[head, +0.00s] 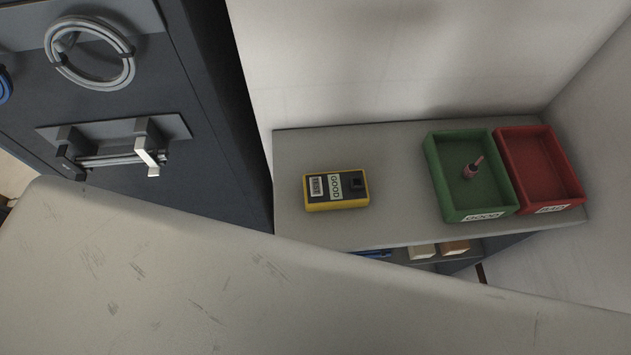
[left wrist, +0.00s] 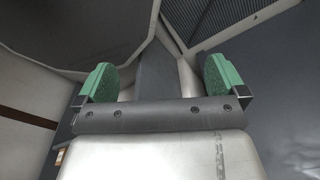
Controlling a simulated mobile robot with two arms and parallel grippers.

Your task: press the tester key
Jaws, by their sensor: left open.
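The tester (head: 337,190) is a yellow and black box lying on the grey bench top in the head view, with a label reading GOOD across its middle. A small striped or lettered patch shows on its left end and a dark square on its right end; I cannot tell for sure which is the key. My left gripper (left wrist: 160,85) shows in the left wrist view with its two green-padded fingers wide apart and nothing between them. It does not show in the head view, and the tester does not show in the left wrist view. My right gripper is not in view.
A green tray (head: 448,173) labelled GOOD holds a small pinkish-red part (head: 472,168). A red tray (head: 574,187) stands beside it. A dark cabinet (head: 110,110) with a coiled grey cable (head: 128,72) stands left. Bare bench top (head: 395,150) lies between tester and trays.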

